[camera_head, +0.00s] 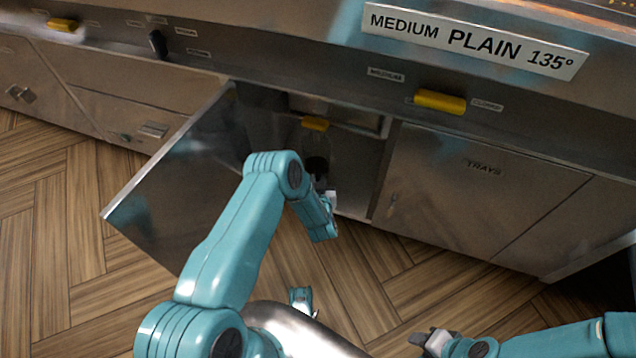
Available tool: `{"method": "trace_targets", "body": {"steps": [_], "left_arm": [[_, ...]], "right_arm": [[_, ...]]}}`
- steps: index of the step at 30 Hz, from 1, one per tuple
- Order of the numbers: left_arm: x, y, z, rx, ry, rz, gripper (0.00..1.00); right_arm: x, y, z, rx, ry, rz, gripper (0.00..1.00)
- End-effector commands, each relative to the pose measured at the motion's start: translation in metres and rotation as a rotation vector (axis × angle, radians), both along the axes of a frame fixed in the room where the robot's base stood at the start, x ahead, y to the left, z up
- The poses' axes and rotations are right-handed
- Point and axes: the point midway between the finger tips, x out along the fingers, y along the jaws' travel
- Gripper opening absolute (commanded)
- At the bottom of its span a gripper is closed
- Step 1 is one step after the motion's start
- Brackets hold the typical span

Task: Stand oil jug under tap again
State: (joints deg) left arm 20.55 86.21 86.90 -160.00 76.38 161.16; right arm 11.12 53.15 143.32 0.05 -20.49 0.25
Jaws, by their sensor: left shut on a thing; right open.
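My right gripper (433,341) is open and empty, low over the floor at the bottom of the view.
The cabinet door (170,185) stands open to the left of my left arm. A closed cabinet front marked TRAYS (480,190) is on the right. Another yellow handle (440,102) sits on the range front above. The wooden floor (60,220) is clear at left.

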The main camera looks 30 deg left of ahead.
Motion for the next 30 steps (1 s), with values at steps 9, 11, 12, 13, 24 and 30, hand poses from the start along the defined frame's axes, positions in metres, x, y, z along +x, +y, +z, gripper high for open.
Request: {"method": "trace_targets", "body": {"steps": [9, 11, 12, 13, 24, 30], "left_arm": [[0.004, 0.002, 0.001, 0.003, -0.006, 0.000, 0.00], [0.004, 0.002, 0.000, 0.003, -0.006, 0.000, 0.00], [0.004, 0.002, -0.001, 0.003, -0.006, 0.000, 0.00], [0.004, 0.002, -0.002, 0.003, -0.006, 0.000, 0.00], [0.002, 0.002, -0.004, 0.000, 0.000, 0.000, 0.47], [-0.005, -0.004, 0.003, -0.001, 0.004, -0.003, 0.47]], "right_arm": [[0.001, -0.001, -0.005, -0.001, -0.002, -0.005, 0.43], [0.001, -0.001, -0.005, -0.001, -0.002, -0.005, 0.43], [0.001, -0.001, -0.007, -0.001, -0.002, -0.005, 0.43], [0.002, -0.001, -0.008, -0.002, -0.003, -0.005, 0.43], [0.002, -0.002, -0.008, -0.002, -0.003, -0.006, 0.43], [0.000, 0.000, 0.001, 0.000, -0.001, -0.001, 0.43]]}}
